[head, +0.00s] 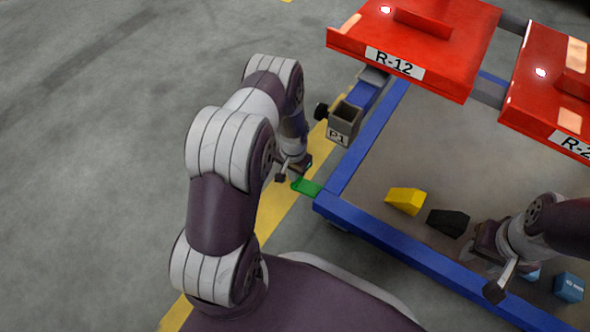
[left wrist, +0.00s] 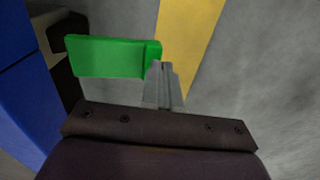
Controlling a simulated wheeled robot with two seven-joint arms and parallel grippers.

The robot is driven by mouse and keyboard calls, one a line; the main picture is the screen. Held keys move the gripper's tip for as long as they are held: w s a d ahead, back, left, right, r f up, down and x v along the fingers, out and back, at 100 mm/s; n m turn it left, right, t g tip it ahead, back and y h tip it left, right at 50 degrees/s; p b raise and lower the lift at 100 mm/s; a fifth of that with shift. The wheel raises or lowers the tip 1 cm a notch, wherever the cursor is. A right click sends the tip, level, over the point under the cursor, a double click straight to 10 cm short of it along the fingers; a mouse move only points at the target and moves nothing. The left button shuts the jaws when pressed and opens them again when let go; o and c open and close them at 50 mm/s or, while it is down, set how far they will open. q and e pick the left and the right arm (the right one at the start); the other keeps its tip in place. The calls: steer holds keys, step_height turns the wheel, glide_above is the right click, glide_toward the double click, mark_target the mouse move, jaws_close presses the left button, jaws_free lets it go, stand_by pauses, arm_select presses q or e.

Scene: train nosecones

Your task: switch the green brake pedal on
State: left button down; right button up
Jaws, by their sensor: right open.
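The green brake pedal (head: 307,187) sticks out from the front left corner of the blue cart frame, low over the floor. It also shows as a flat green bar in the left wrist view (left wrist: 110,57). My left gripper (head: 298,170) is just above and beside the pedal. In the left wrist view its fingers (left wrist: 162,75) are together and empty, at the pedal's free end; whether they touch it I cannot tell. My right gripper (head: 480,250) is open over the cart bed near the front edge; its fingertips are largely hidden.
The blue-framed cart (head: 375,233) carries a yellow wedge (head: 406,201), a black wedge (head: 448,222) and a blue block (head: 569,287). Red trays, one marked R-12 (head: 440,72), stand above. A grey P1 box (head: 344,121) is beside my left wrist. Floor to the left is clear.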

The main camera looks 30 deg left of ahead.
arm_select(q)
steer(key=shift+a+f, duration=0.1)
steer(key=shift+f, duration=1.6)
steer(key=a+r+p, duration=0.6)
steer(key=r+p, duration=0.3)
steer(key=r, duration=0.3)
steer(key=shift+w+a+r, duration=0.25)
steer(key=shift+w+a, duration=0.05)
steer(key=shift+a, duration=0.05)
